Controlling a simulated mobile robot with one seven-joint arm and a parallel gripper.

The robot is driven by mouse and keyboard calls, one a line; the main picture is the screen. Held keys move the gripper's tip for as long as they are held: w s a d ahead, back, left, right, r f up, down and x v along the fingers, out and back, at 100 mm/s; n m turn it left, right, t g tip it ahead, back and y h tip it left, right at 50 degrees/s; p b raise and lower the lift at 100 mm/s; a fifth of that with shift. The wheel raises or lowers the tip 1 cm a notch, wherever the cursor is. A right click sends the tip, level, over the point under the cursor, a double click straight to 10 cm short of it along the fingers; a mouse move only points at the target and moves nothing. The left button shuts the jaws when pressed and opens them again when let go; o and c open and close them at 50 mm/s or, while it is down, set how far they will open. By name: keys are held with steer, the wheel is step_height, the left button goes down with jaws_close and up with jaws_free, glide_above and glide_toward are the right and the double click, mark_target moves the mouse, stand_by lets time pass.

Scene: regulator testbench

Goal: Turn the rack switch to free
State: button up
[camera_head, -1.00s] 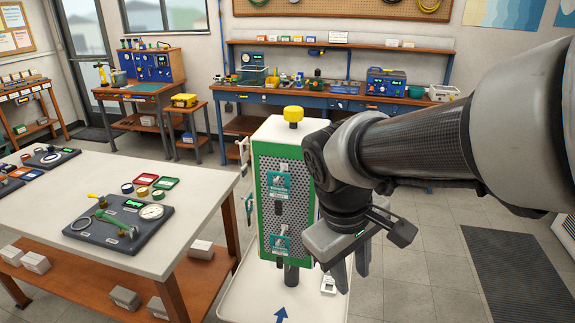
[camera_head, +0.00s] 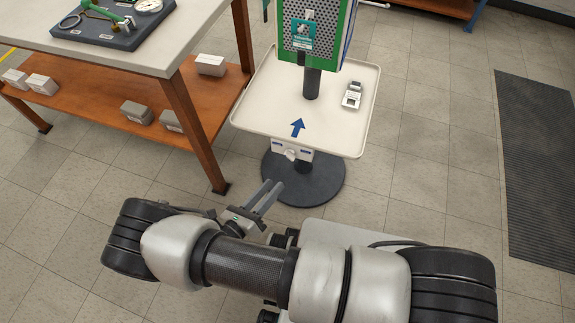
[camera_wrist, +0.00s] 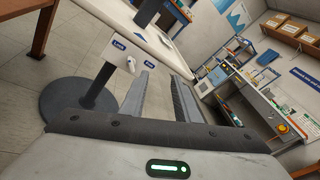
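The rack switch (camera_head: 291,153) is a small white lever on a white panel at the front edge of the rack's tray. In the wrist view the lever (camera_wrist: 131,65) sits between two blue labels. The left one appears to read LOCK (camera_wrist: 118,44); the right label (camera_wrist: 149,65) is too small to read surely. I cannot tell which label the lever points at. My gripper (camera_head: 275,186) is below and left of the switch in the head view, apart from it. Its two fingers (camera_wrist: 163,77) are parallel, spread and empty, with the switch left of them in the wrist view.
The rack's tray (camera_head: 262,100) stands on a post with a round dark base (camera_head: 312,185). A blue arrow (camera_head: 297,128) marks the tray and a small device (camera_head: 352,96) lies on it. A workbench (camera_head: 180,52) is at the left.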

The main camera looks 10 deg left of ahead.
step_height(320, 180, down, 8)
steer(key=s+n+t+y+b, duration=0.1)
steer(key=s+n+t+y, duration=0.1)
steer(key=s+n+y, duration=0.3)
steer(key=n+b, duration=0.1)
steer(key=b, duration=0.1)
glide_toward(289, 159)
steer(key=w, duration=0.8)
steer(key=shift+w+d+f, duration=0.1)
steer(key=shift+d, duration=0.15)
jaws_close()
